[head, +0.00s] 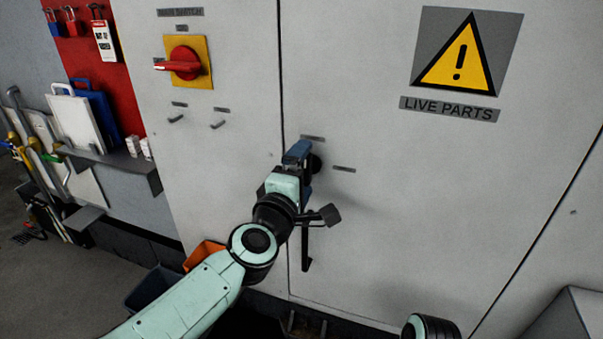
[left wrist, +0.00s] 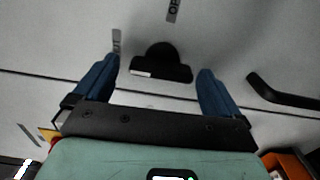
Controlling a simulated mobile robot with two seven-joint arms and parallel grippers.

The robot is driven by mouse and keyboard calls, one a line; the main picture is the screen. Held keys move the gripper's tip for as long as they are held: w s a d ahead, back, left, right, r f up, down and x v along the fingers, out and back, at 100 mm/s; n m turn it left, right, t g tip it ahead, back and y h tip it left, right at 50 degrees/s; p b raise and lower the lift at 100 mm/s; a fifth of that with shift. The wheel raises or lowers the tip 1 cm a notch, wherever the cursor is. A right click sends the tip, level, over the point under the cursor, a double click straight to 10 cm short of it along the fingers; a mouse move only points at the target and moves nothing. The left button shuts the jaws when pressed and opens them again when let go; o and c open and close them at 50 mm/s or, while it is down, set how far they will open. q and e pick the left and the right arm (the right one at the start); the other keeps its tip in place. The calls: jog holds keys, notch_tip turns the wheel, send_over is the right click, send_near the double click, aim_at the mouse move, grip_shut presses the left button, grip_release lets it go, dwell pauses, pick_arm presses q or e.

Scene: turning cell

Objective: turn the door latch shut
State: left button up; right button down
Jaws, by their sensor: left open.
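The door latch is a black turn knob with a bar-shaped grip on the pale cabinet door. It shows in the left wrist view (left wrist: 162,70) between the blue fingers, its bar roughly parallel to the door seam. In the head view only part of the latch (head: 316,164) shows, the rest hidden behind my gripper. My left gripper (head: 299,158) is open in front of the latch. In the left wrist view its fingers (left wrist: 157,85) stand on either side of the latch, with gaps visible between; contact does not show. My right gripper is out of view.
A black door handle (head: 306,246) hangs below the latch. A red rotary switch (head: 184,63) on a yellow plate sits up left, with a warning sign (head: 459,60) up right. An orange bin (head: 203,255) is low on the left. The door right of the latch is clear.

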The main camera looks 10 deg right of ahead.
pick_arm(q)
jog(key=shift+s, duration=0.1)
jog(key=b+v, duration=0.2)
jog(key=v, duration=1.1)
jog(key=shift+a, duration=0.15)
